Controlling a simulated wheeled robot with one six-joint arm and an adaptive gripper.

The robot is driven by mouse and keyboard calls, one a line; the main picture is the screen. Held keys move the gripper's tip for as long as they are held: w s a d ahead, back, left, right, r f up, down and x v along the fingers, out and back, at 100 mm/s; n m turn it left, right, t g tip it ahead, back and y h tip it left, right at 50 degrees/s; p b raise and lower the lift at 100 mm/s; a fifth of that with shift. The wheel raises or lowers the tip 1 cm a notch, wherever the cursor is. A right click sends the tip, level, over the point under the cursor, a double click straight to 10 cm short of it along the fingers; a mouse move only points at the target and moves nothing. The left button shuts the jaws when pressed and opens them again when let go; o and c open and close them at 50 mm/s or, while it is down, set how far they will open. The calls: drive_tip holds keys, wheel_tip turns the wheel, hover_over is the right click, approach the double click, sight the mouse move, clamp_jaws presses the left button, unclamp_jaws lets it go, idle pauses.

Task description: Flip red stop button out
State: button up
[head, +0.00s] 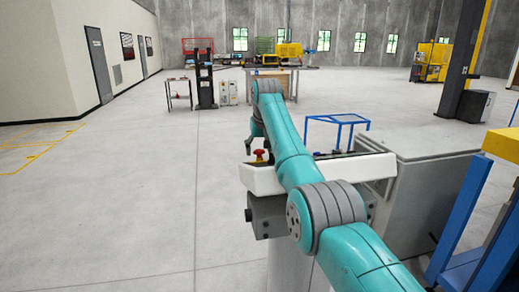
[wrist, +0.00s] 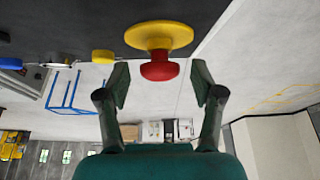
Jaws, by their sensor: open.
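The red stop button (wrist: 159,70) sits on a round yellow base (wrist: 158,36) on a dark panel, in the upper middle of the wrist view. In the head view the button (head: 259,153) shows small at the left end of the white-edged control console (head: 262,181). My gripper (wrist: 162,88) is open, with one finger on each side of the red button and the tips just short of it. No contact is visible. In the head view my gripper (head: 249,147) is beside the button, partly hidden by my arm.
A smaller yellow part (wrist: 103,57) and a blue one (wrist: 10,62) are on the panel to the left in the wrist view. A grey cabinet (head: 420,180) and a blue frame (head: 470,215) stand to the right. The floor at left is clear.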

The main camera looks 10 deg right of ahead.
clamp_jaws()
drive_tip(key=shift+w+r, duration=0.3)
drive_tip(key=shift+r, duration=0.45)
unclamp_jaws()
drive_tip(key=v, duration=1.2)
drive_tip(key=shift+s+f, duration=0.1)
drive_tip(key=shift+s, duration=0.05)
